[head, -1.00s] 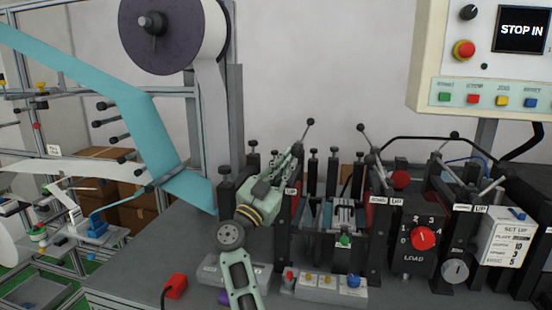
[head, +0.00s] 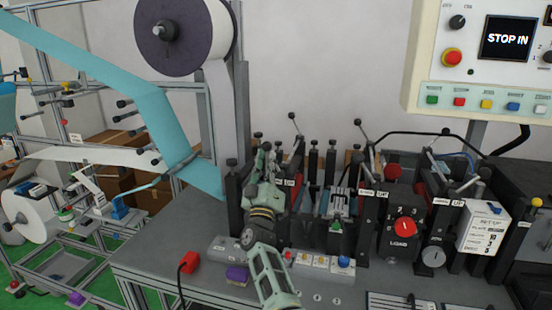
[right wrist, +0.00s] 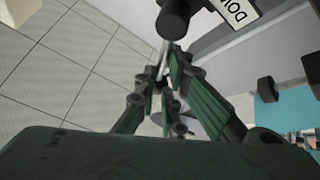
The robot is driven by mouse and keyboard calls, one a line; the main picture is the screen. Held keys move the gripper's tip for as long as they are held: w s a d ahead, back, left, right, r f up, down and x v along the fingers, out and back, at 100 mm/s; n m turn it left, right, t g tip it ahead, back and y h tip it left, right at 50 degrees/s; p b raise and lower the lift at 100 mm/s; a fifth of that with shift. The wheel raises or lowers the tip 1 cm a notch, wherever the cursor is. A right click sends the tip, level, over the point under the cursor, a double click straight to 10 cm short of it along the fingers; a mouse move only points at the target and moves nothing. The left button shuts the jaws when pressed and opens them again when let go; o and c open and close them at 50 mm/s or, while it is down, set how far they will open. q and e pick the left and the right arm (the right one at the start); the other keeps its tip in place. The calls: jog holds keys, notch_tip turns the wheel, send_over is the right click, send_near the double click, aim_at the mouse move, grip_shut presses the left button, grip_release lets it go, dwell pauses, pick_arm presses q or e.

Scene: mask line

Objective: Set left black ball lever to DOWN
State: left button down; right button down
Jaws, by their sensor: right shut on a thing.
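My right gripper (head: 264,152) is at the left end of the black machine row, fingers pointing up. In the right wrist view its green fingers (right wrist: 163,84) are closed around a thin pale lever rod (right wrist: 163,58) that runs to a dark round part (right wrist: 172,20). A label reading DOWN (right wrist: 238,10) sits beside this part, upside down in the picture. In the head view the gripper covers the held lever, so its ball and exact angle are hidden. A thin rod with a black ball (head: 292,116) stands just right of the gripper, tilted left. My left gripper is not in view.
Another black ball lever (head: 358,122) rises further right. A red-dial load box (head: 403,227) and a set-up box (head: 484,228) stand on the right. A button strip (head: 320,263) lies in front. The post and roll (head: 182,30) are close on the left.

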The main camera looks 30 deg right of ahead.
jog(key=shift+w+a+r+n+t+y+p, duration=0.15)
jog(key=shift+r+n+t+y+p, duration=0.15)
jog(key=shift+n, duration=0.25)
jog(key=shift+w+r+n+t+y+p, duration=0.1)
jog(key=shift+n+t+y, duration=0.1)
jog(key=shift+n+y, duration=0.3)
jog(key=shift+f, duration=0.1)
jog(key=c, duration=1.9)
grip_release()
jog(key=shift+w+f, duration=0.1)
jog(key=shift+w, duration=0.05)
jog(key=shift+w+f, duration=0.15)
jog(key=shift+f, duration=0.15)
jog(key=v, duration=1.2)
